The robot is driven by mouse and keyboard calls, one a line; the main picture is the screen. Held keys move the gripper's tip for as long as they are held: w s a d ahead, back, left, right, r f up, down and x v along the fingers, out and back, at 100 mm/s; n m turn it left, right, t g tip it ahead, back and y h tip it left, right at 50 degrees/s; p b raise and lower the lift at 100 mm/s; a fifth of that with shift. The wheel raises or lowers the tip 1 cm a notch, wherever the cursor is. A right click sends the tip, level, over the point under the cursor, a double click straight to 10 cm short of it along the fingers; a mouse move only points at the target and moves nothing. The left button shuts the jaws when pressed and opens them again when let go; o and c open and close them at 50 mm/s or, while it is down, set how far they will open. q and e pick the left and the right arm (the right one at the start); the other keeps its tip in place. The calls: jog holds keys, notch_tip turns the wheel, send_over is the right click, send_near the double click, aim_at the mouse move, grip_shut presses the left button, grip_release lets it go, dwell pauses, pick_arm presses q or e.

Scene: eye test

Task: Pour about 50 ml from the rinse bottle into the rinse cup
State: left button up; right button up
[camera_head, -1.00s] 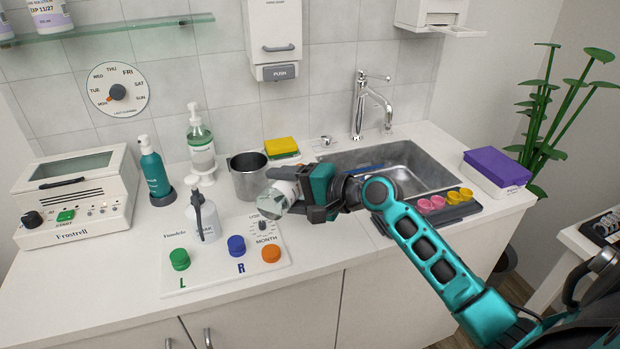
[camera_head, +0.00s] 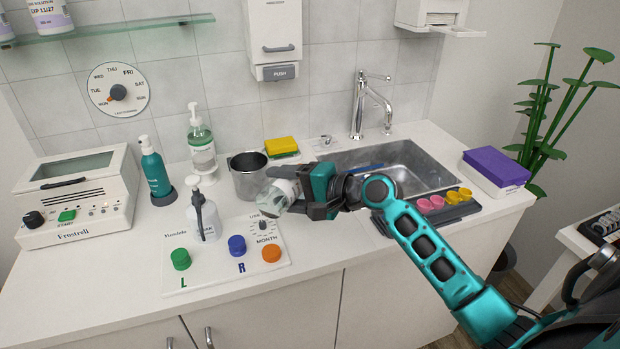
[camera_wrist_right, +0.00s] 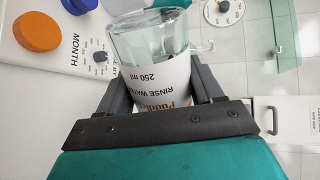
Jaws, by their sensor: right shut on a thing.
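My right gripper (camera_head: 309,197) is shut on a clear bottle (camera_head: 272,202) with a white label. In the right wrist view the label reads RINSE WATER 250 ml, upside down, on the bottle (camera_wrist_right: 158,78); one gripper finger is on each side. The bottle is held tilted above the counter, its clear end pointing to the lower left; I cannot make out its mouth. A grey metal cup (camera_head: 243,184) stands upright just left of and behind the bottle, apart from it as far as I can tell. Whether it is the rinse cup I cannot tell. My left gripper is not in view.
A yellow sponge (camera_head: 281,146), sink (camera_head: 430,172), tray of small pink and yellow cups (camera_head: 460,211) and purple-topped box (camera_head: 497,168) lie around.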

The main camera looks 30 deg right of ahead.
jog(key=shift+r, duration=0.1)
dwell(0.3)
notch_tip(320, 180, down, 3)
jog(key=b, duration=0.2)
jog(key=n+b, duration=0.1)
jog(key=b, duration=0.1)
jog(key=shift+s+a+r+n+t+h, duration=0.1)
jog(key=shift+a+r+n+t+h, duration=0.1)
jog(key=shift+n+t+h, duration=0.1)
jog(key=shift+d+r, duration=0.1)
jog(key=shift+r, duration=0.15)
jog(key=f+n+b, duration=0.1)
jog(key=b, duration=0.1)
jog(key=shift+f+b, duration=0.1)
jog(key=shift+b, duration=0.25)
jog(key=shift+s+a+f+h+b, duration=0.1)
jog(key=shift+a+f+h+b, duration=0.1)
jog(key=shift+h+b, duration=0.1)
jog(key=shift+n, duration=0.4)
jog(key=shift+b, duration=0.3)
jog(key=shift+r, duration=0.1)
